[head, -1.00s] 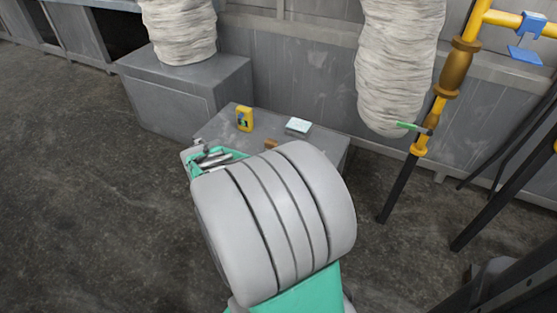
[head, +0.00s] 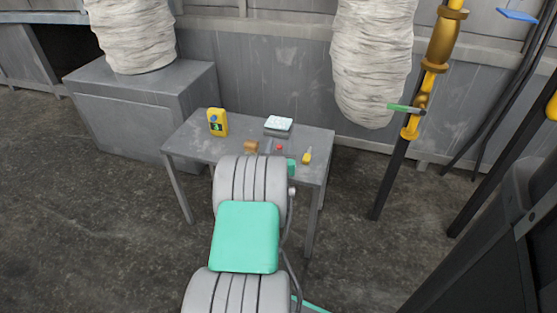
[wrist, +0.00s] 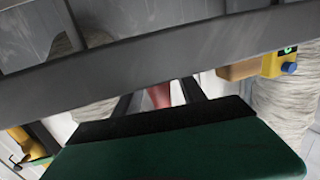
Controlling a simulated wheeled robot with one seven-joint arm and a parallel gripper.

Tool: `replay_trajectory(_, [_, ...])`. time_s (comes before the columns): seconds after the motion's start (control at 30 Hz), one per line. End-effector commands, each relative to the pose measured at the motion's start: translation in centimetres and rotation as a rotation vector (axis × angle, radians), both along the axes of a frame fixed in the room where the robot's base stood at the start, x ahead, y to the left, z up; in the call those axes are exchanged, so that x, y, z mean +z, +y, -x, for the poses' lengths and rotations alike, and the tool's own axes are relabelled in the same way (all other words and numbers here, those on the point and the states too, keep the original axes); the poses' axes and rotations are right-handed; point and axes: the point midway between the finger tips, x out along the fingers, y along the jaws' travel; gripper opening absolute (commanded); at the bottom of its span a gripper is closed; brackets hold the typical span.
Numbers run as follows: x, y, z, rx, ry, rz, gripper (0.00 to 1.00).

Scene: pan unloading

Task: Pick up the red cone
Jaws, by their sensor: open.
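The red cone (head: 279,147) shows as a small red spot on the grey table, just beyond my arm, in the head view. In the wrist view the red cone (wrist: 159,95) shows between the two dark fingers of my gripper (wrist: 161,98), with a gap on each side. My gripper is open and holds nothing. A grey bar, which looks like the table's edge, crosses the wrist view and hides part of the cone. In the head view my arm hides most of my gripper.
The grey table (head: 180,143) also bears a yellow device (head: 217,123), a pale box (head: 278,124), a brown block (head: 251,147) and a small yellow item (head: 307,156). A wrapped white column (head: 372,65) hangs behind, beside a yellow pipe (head: 436,45). Open floor lies to the left.

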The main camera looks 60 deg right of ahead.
Motion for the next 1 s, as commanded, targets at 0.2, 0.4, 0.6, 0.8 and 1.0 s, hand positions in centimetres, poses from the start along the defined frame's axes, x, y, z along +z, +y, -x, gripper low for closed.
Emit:
replay_trajectory(0.2, [0.09, -0.20, -0.23, 0.003, 0.001, 0.000, 0.48])
replay_trajectory(0.4, [0.08, -0.14, -0.29, 0.004, 0.000, 0.000, 0.33])
replay_trajectory(0.6, [0.07, -0.12, -0.31, 0.004, 0.000, -0.001, 0.16])
replay_trajectory(0.8, [0.07, -0.12, -0.32, 0.004, 0.000, -0.001, 0.00])
replay_trajectory(1.0, [0.06, -0.12, -0.32, 0.004, 0.000, -0.001, 0.00])
